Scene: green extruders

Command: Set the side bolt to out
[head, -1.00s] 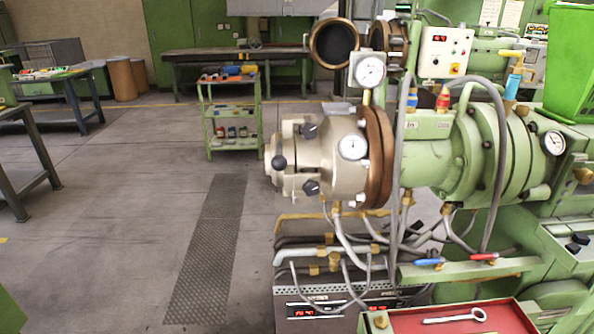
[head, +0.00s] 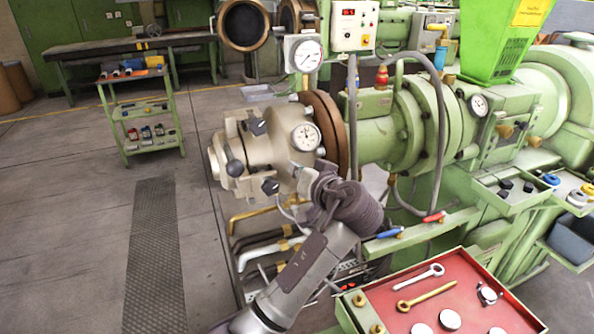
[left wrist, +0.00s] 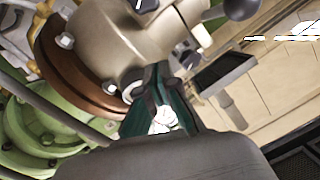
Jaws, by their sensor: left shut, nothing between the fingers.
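The pale metal extruder head (head: 265,150) carries dark knobs (head: 257,127) and (head: 270,187), and a black ball handle (head: 235,168). I cannot tell which of its fittings is the side bolt. My left gripper (head: 322,170) is at the lower right side of the head, near the brown flange (head: 325,115), partly hidden by its own wrist. In the left wrist view the left gripper (left wrist: 157,75) has dark teal fingers, shut and empty. Its tips are close to a round silver bolt end (left wrist: 131,84) on the head; I cannot tell whether they touch. My right gripper is out of view.
Pressure gauges (head: 306,137) and (head: 304,54) sit on and above the head. Pipes (head: 270,225) run below it. A red tray (head: 380,300) with wrenches stands at the lower right. A green cart (head: 145,115) stands at the left. The floor left of the machine is clear.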

